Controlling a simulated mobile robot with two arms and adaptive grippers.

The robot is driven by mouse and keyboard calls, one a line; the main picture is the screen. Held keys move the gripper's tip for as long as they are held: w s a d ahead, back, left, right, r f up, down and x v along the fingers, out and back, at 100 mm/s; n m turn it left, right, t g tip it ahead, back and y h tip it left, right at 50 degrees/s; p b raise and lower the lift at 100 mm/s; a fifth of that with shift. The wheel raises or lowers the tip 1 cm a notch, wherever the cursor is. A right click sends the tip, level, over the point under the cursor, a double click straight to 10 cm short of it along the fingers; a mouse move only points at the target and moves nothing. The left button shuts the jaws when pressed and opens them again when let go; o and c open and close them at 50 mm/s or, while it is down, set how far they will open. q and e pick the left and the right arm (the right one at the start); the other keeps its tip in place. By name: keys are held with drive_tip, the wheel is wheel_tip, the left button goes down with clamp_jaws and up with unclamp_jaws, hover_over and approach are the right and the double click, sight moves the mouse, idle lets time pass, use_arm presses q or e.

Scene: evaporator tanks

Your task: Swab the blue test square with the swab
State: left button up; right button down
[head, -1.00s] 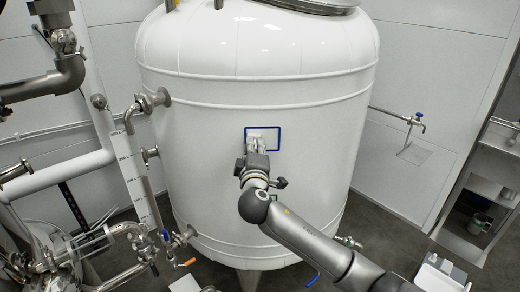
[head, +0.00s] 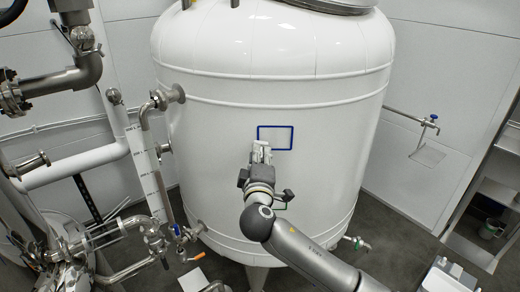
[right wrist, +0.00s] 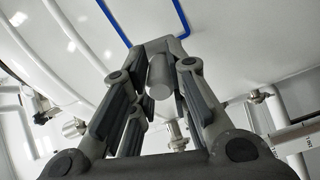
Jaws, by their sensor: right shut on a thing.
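The blue test square (head: 275,126) is a blue outline on the white wall of the big tank. My right gripper (head: 261,148) is in front of the tank, its fingertips near the square's lower left edge. In the right wrist view my right gripper (right wrist: 158,75) is shut on a grey cylindrical piece, the swab (right wrist: 159,80), seen nearly end-on. Part of the blue outline (right wrist: 113,22) shows beyond the fingers. The swab's tip is hidden, so I cannot tell whether it touches the tank. My left gripper is not in view.
The white tank (head: 330,170) fills the middle. Pipes and valves (head: 155,240) crowd the left side. A small tap (head: 425,122) stands out at the right, and metal shelving (head: 490,205) is at the far right. The tank wall around the square is clear.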

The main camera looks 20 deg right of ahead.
drive_tip(key=shift+s+a, duration=0.25)
drive_tip(key=shift+s, duration=0.45)
drive_tip(key=v, duration=0.3)
drive_tip(key=shift+p, duration=0.4)
drive_tip(key=s+f+n+y, duration=0.1)
drive_tip(key=s+f+y, duration=0.1)
drive_tip(key=s, duration=0.6)
drive_tip(key=s+d+f+n+y, duration=0.1)
drive_tip(key=s+f+n+y, duration=0.1)
drive_tip(key=s, duration=0.6)
drive_tip(key=shift+s+f+n+t+y, duration=0.35)
drive_tip(key=shift+f+y, duration=0.25)
drive_tip(key=shift+y, duration=0.2)
drive_tip(key=shift+w+d+r, duration=0.1)
drive_tip(key=shift+w, duration=0.1)
